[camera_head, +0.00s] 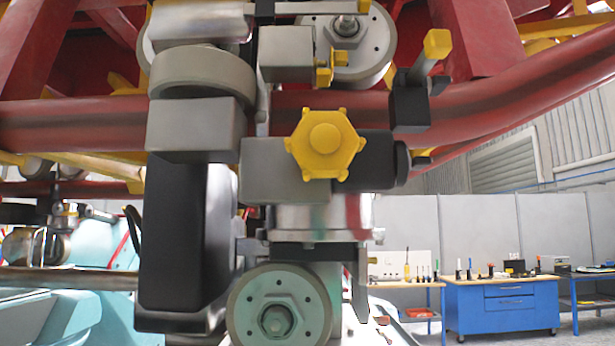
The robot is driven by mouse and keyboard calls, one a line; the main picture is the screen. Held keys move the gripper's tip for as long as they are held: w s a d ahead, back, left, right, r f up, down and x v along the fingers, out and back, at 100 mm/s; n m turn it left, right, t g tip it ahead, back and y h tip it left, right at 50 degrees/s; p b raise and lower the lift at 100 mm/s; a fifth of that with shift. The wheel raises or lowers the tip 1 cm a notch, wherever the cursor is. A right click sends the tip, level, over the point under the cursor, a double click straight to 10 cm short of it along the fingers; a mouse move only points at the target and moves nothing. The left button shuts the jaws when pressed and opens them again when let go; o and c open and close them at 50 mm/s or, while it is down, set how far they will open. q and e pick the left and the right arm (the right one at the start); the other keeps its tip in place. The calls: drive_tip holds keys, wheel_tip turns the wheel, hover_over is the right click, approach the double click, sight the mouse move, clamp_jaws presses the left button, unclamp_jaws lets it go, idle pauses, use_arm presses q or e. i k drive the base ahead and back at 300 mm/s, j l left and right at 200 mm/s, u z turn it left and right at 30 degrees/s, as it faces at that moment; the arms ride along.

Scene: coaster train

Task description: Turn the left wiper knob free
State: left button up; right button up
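A yellow star-shaped knob (323,145) faces me near the middle of the view. It sits in front of a grey block (262,170) on the coaster train's wheel assembly, with a dark cylindrical part (378,158) to its right. I cannot tell from this view whether the knob is tight or loose. Nothing is touching its visible front. I cannot make out either of my grippers in this view.
Wheels (278,308) and a tall black block (185,235) crowd around the knob. A yellow-tipped lever (437,45) stands at upper right. A thick red tube (75,127) crosses behind. A blue workbench (502,305) with tools stands far right.

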sight(436, 86)
drive_tip(key=l+u, duration=0.25)
drive_tip(key=l, duration=0.5)
drive_tip(key=k+l+u, duration=0.25)
drive_tip(key=l, duration=0.5)
drive_tip(key=i, duration=0.1)
